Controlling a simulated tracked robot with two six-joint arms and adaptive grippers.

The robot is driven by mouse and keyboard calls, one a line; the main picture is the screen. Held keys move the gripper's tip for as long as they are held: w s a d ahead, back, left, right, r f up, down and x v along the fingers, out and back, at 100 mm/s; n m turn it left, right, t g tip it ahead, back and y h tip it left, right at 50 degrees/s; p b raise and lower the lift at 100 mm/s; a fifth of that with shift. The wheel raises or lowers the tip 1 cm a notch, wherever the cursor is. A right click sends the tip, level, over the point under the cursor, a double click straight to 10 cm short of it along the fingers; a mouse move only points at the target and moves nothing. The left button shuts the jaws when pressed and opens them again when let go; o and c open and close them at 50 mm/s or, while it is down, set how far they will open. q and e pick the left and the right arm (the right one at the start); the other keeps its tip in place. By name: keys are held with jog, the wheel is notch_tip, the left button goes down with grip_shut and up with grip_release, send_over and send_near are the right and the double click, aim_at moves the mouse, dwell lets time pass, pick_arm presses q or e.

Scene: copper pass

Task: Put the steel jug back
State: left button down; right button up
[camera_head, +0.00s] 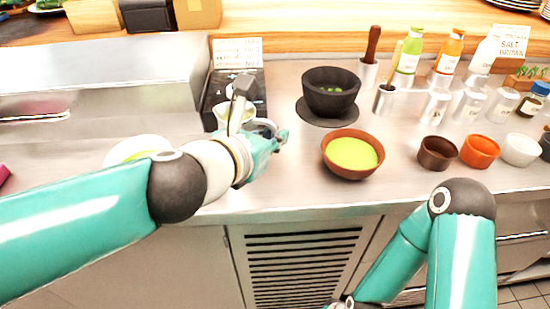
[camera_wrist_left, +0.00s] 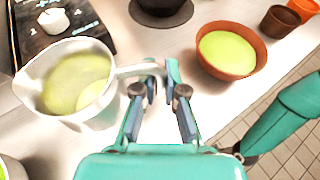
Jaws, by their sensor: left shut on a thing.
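The steel jug (camera_wrist_left: 70,85) is pale and shiny and holds yellow-green liquid. In the left wrist view it is at the left, with its handle (camera_wrist_left: 138,70) reaching toward my fingers. My left gripper (camera_wrist_left: 158,88) is shut on the handle. In the head view the left gripper (camera_head: 270,140) is above the front of the steel counter, and part of the jug (camera_head: 222,117) shows behind it. I cannot tell if the jug's base touches the counter.
A black board (camera_head: 215,90) with a printed card lies behind the jug. A brown bowl of green liquid (camera_head: 352,155) stands to the right, a dark mortar (camera_head: 330,92) behind it. Small cups (camera_head: 438,152) and bottles (camera_head: 410,52) fill the right. A pale dish (camera_head: 130,146) is partly behind my left arm.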

pick_arm(q)
jog(key=shift+f+b, duration=1.4)
jog(key=shift+f, duration=0.45)
jog(key=c, duration=1.2)
grip_release()
jog(key=shift+c, duration=0.2)
jog(key=shift+s+a+r, duration=0.1)
jog(key=shift+r, duration=0.1)
jog(key=p+v, duration=0.6)
jog(key=v, duration=0.5)
jog(key=shift+s, duration=0.35)
